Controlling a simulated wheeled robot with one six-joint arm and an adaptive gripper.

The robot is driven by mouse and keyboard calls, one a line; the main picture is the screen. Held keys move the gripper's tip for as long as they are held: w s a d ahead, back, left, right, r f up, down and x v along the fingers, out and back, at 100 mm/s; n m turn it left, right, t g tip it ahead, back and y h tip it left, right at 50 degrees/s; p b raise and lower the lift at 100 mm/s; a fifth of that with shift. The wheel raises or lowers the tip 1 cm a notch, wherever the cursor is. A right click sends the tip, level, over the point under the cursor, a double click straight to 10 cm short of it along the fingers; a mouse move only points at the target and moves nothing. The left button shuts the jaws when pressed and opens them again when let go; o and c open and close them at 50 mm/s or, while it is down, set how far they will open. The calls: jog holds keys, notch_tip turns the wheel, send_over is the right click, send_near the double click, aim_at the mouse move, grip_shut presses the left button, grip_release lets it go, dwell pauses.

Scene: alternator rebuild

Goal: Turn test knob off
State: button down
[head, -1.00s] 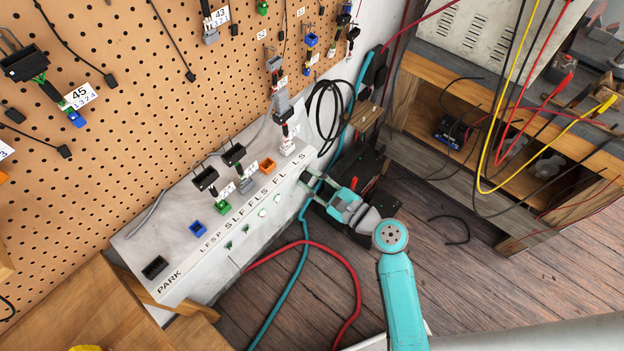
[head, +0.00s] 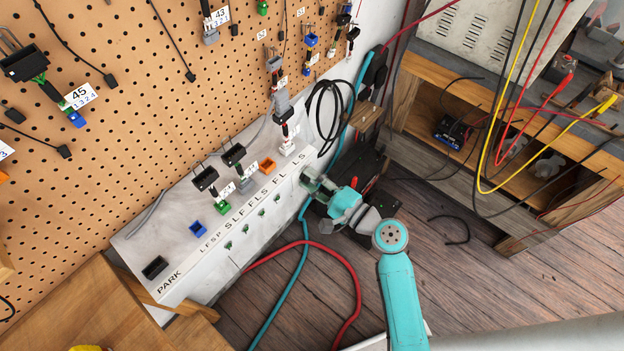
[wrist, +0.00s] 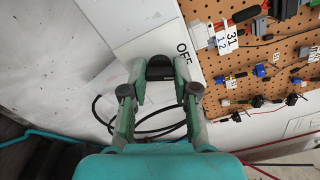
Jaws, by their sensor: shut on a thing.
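The test knob (wrist: 160,66) is black and sits between my fingertips in the wrist view. The printed word OFF (wrist: 184,54) shows just to the right of it. In the head view the knob is mostly hidden by my gripper (head: 311,180), which is at the right end of the white test box (head: 185,277). My gripper is also in the wrist view (wrist: 158,90), its two fingers closed on either side of the knob. Small green indicators (head: 262,212) line the front of the box and look unlit.
A pegboard (head: 150,85) with hanging connectors rises behind the box. Red (head: 350,270) and teal hoses cross the floor below my gripper. A wooden workbench (head: 440,80) with yellow, red and black cables stands at right.

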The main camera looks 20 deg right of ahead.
jog(key=shift+n, duration=2.3)
jog(key=c, duration=0.9)
grip_release()
jog(key=shift+s, duration=0.1)
jog(key=v, duration=1.2)
jog(key=shift+f, duration=0.1)
